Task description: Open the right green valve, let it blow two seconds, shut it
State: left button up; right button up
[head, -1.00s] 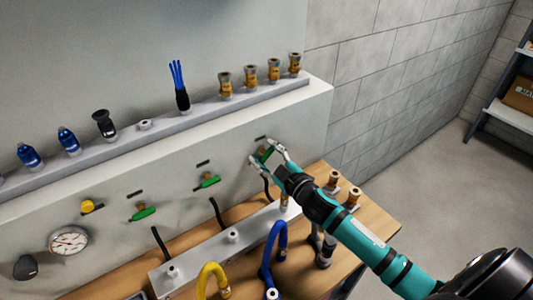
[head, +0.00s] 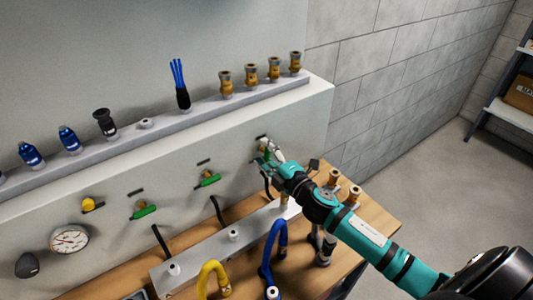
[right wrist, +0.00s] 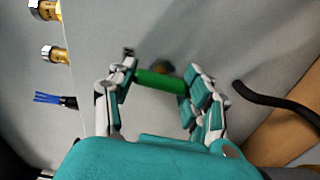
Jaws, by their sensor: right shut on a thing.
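The right green valve has a green lever handle (right wrist: 160,82) on the pale panel, with a brassy body just behind it in the right wrist view. My right gripper (head: 268,152) is at this valve at the right end of the panel. Its fingers are shut on the handle, one at each end, in the right wrist view. In the head view the fingers hide most of the handle, so its exact angle is hard to tell. The middle green valve (head: 208,180) and the left green valve (head: 144,212) stand to its left. My left gripper is not in view.
A ledge (head: 205,110) above holds brass fittings (head: 250,77), a blue-tipped brush (head: 180,85) and blue nozzles (head: 69,140). A gauge (head: 68,239) is at the left. Below, a hose rail (head: 205,250) with blue (head: 272,255) and yellow hoses (head: 212,275) stands on the wooden bench.

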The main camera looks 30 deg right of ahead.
jog(key=shift+n, duration=0.3)
dwell(0.4)
jog(key=o, duration=1.2)
jog(key=shift+r, duration=0.1)
